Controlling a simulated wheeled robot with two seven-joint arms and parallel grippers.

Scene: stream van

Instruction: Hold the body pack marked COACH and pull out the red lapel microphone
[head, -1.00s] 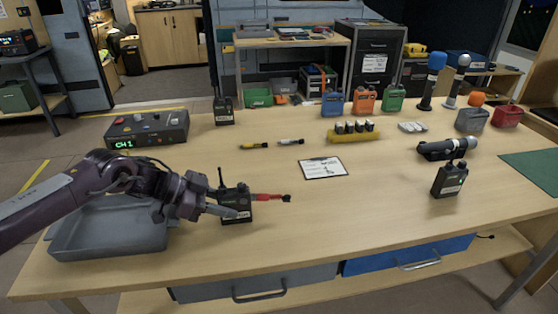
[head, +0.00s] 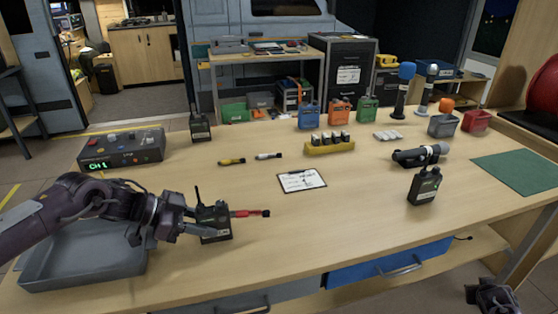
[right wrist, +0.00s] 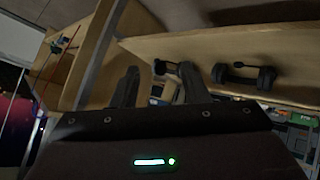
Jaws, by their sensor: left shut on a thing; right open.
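A black body pack (head: 215,222) with a short antenna stands upright near the front left of the table; its label is too small to read. The red lapel microphone (head: 248,213) sticks out from the pack's right side, its dark tip pointing right. My left gripper (head: 205,225) is shut on the pack from the left and partly hides it. My right gripper (head: 494,297) is at the bottom right corner, beyond the table's front edge and far from the pack. In the right wrist view its fingers (right wrist: 158,88) are apart with nothing held between them.
Other black packs stand at the back left (head: 200,126) and right (head: 424,186). A grey tray (head: 45,278) lies at the left, below the CH1 box (head: 120,148). A clipboard (head: 301,180) and yellow (head: 231,161) and white (head: 268,156) microphones lie mid-table. The front middle is clear.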

